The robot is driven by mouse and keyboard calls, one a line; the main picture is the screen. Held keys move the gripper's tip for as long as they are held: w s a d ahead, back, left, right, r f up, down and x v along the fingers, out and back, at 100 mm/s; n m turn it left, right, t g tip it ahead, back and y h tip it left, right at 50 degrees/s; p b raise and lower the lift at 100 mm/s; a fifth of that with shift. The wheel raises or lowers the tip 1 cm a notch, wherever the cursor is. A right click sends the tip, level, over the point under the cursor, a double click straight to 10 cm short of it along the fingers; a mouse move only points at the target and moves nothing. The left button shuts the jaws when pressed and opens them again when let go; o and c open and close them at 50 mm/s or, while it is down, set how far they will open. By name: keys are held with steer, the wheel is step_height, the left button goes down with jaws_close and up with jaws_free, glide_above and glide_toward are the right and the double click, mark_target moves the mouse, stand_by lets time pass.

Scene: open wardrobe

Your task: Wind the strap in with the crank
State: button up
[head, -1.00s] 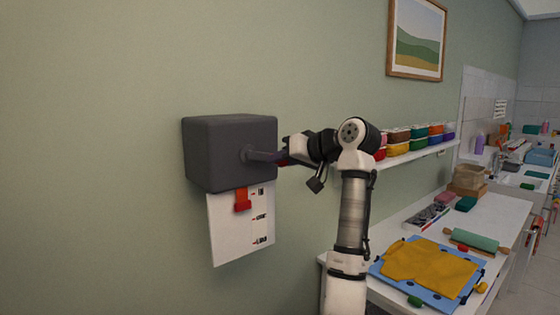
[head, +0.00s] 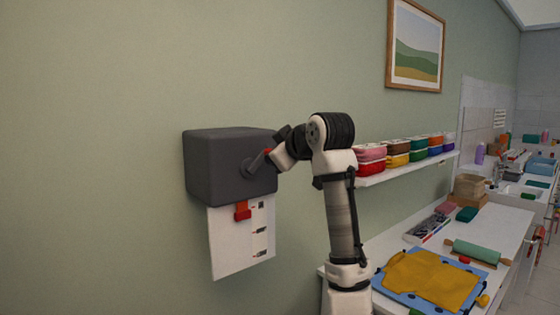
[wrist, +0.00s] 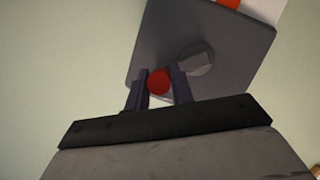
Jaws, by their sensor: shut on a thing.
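A dark grey box (head: 215,165) is fixed to the green wall, with a crank (head: 254,163) on its right face. The crank arm points up and to the right in the head view. A short red strap (head: 242,211) hangs just below the box, in front of a white marked card (head: 235,245). My gripper (wrist: 160,85) is shut on the crank's red knob (wrist: 158,82), which shows between the fingers in the wrist view. In the head view my wrist partly hides the knob.
A shelf (head: 400,168) with several colourful tubs is on the wall right of my arm. Below it a white table holds a yellow sheet (head: 430,278) on a blue mat and a green rolling pin (head: 477,252). The wall left of the box is bare.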

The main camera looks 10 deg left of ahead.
steer(key=s+n+t, duration=0.1)
steer(key=n, duration=0.1)
steer(key=s+a+r+n+t+b, duration=0.1)
steer(key=n, duration=0.1)
steer(key=shift+a+r+h, duration=0.15)
steer(key=shift+a+h, duration=0.05)
steer(key=shift+h, duration=0.1)
steer(key=shift+s+a+r+n+t+b, duration=0.1)
steer(key=shift+s+a+n+t+b, duration=0.35)
steer(key=shift+n, duration=0.4)
steer(key=shift+s+a+r+n+t+b, duration=0.1)
steer(key=shift+s+a+n+t+b, duration=0.1)
steer(key=shift+n+t+b, duration=0.5)
steer(key=o, duration=1)
steer(key=shift+s+d, duration=0.1)
steer(key=shift+s, duration=0.05)
steer(key=b+v, duration=0.4)
steer(key=v, duration=0.9)
steer(key=shift+s+d+r, duration=0.15)
steer(key=shift+s, duration=0.1)
